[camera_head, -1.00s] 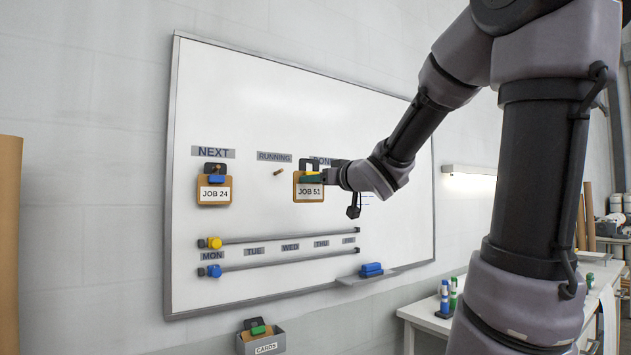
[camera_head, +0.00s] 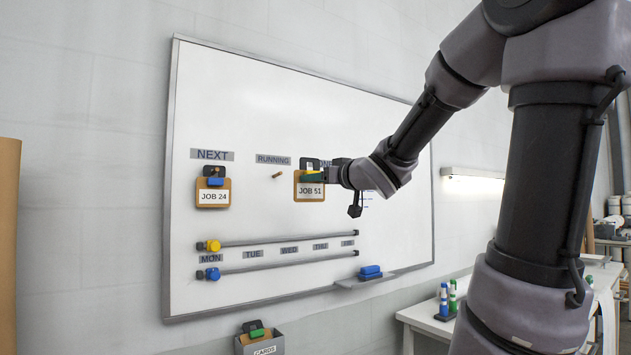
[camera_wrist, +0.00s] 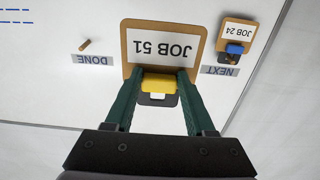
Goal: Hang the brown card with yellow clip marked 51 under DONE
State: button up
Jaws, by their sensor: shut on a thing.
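The brown card marked JOB 51 (camera_head: 310,191) hangs from my gripper (camera_head: 318,178), in front of the whiteboard, between the RUNNING and DONE labels in the head view. My gripper is shut on its yellow clip (camera_wrist: 159,82), with a green finger on each side in the wrist view. The wrist view is upside down. The DONE label (camera_wrist: 92,60) and its bare peg (camera_wrist: 84,44) show left of the card there. In the head view the DONE label (camera_head: 327,163) is partly covered and its peg is hidden.
The JOB 24 card (camera_head: 213,197) hangs under NEXT. The RUNNING peg (camera_head: 277,176) is bare. Two rails (camera_head: 290,238) with yellow and blue knobs run below. A ledge with a blue eraser (camera_head: 370,271) and a card box (camera_head: 262,346) are lower down.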

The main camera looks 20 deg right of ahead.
jog(key=v, duration=0.3)
jog(key=shift+s+d+r, duration=0.15)
jog(key=shift+s+r, duration=0.1)
jog(key=shift+r, duration=0.05)
dwell(0.4)
jog(key=shift+s, duration=0.1)
jog(key=shift+v, duration=2.9)
